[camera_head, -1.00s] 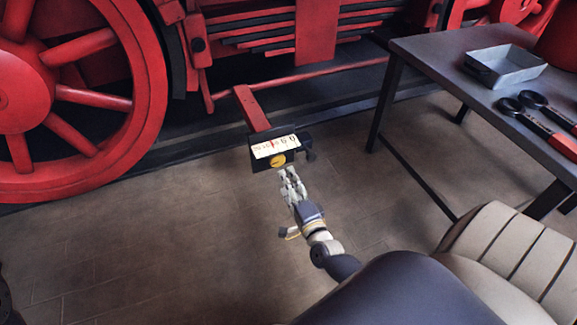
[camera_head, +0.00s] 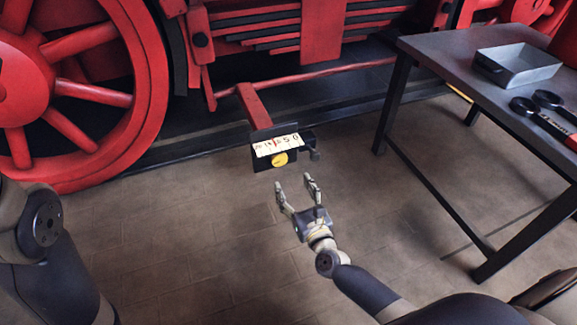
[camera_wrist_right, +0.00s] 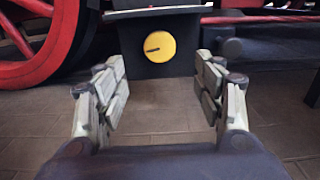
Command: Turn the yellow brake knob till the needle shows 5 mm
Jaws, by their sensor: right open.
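The yellow brake knob (camera_head: 281,159) sits on the front of a dark box (camera_head: 262,163) at the end of a red bar. In the right wrist view the knob (camera_wrist_right: 160,46) shows a dark slot, roughly level. A white scale (camera_head: 277,145) with a red needle is above the knob; the needle is left of the scale's middle, but its exact reading is too small to tell. My right gripper (camera_head: 297,184) is open and empty, below and in front of the knob, apart from it. My left gripper is out of view.
A red wheel (camera_head: 150,100) and rail lie behind at the left. The floor around the box is clear. A small dark side knob (camera_wrist_right: 232,47) sticks out right of the box.

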